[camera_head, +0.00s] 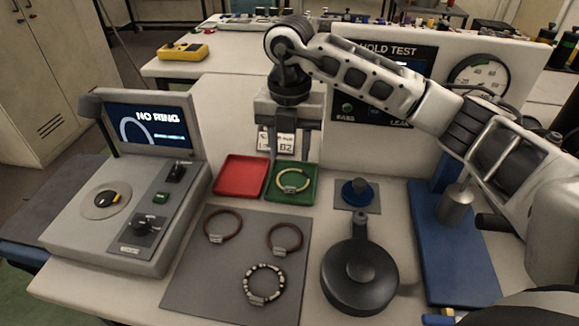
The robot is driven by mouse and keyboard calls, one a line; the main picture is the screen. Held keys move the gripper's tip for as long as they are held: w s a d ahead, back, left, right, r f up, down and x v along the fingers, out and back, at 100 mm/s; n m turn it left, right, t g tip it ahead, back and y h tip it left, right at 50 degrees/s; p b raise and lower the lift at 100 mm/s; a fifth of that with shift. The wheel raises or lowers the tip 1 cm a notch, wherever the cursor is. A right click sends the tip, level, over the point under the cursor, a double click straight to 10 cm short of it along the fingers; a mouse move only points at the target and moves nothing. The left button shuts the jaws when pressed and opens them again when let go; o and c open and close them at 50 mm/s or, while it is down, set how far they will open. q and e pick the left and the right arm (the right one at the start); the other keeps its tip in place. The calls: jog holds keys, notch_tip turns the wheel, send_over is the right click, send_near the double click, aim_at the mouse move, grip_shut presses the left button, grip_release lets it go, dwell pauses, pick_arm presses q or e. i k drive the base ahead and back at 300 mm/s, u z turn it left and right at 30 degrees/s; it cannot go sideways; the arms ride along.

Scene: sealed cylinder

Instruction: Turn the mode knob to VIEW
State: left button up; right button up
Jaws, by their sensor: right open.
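The grey console (112,245) stands at the left, with a tilted screen (147,127) reading "NO RING". My right gripper (287,150) is open and empty, pointing down above the back of the green tray, well right of the console. My left gripper is not in view.
A red tray (242,175) and a green tray (306,188) holding a pale ring (293,180) lie mid-table. Several rings lie on a grey mat (200,287). A black round device (358,275), a blue knob (356,190) and a blue stand (455,260) are further right.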

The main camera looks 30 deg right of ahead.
aim_at(140, 226)
jog(key=k, duration=1)
